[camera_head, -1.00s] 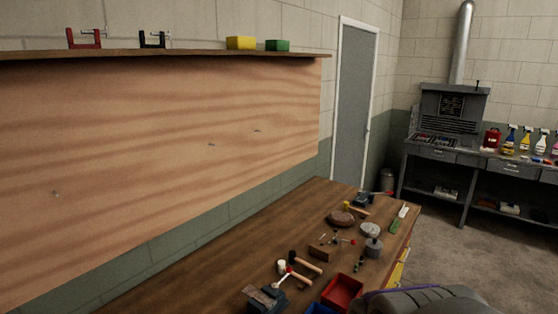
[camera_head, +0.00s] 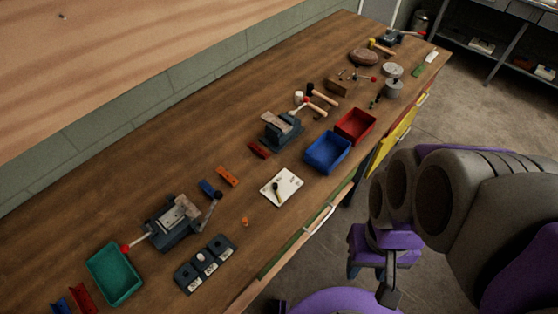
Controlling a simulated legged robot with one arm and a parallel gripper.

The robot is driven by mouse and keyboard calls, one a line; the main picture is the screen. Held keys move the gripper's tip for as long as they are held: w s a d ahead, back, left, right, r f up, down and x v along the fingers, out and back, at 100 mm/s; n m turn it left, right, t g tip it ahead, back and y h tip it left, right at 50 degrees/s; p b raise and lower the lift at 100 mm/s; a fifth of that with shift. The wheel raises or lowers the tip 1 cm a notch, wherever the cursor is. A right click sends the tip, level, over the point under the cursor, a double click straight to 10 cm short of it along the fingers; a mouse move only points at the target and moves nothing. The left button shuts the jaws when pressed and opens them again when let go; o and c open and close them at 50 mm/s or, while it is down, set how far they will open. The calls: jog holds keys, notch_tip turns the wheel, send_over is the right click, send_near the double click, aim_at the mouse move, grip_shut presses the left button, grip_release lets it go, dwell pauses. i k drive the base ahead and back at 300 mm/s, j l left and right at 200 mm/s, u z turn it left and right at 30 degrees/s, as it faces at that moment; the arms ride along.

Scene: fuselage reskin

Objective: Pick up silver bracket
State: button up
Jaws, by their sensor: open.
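I cannot surely pick out the silver bracket at this size. A silvery flat piece (camera_head: 180,213) shows at the jaws of the near grey-blue vise (camera_head: 165,238), and it may be part of the vise. A second vise (camera_head: 279,133) farther along the bench also has pale metal on top. My gripper (camera_head: 374,274), dark and purple, hangs beyond the bench's front edge at the lower right, apart from all the bench objects. It is open and appears empty, partly hidden by my arm.
The wooden bench (camera_head: 130,165) holds a green tray (camera_head: 114,272), a blue bin (camera_head: 327,152), a red bin (camera_head: 355,125), a white plate (camera_head: 288,178) with a dark tool, and a dark three-part holder (camera_head: 206,264). Hammers lie farther back. Bare wood is free along the wall.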

aim_at(172, 215)
jog(key=u, duration=1.75)
jog(key=l+u, duration=0.3)
jog(key=l, duration=0.2)
jog(key=l+u, duration=0.3)
jog(key=l, duration=0.25)
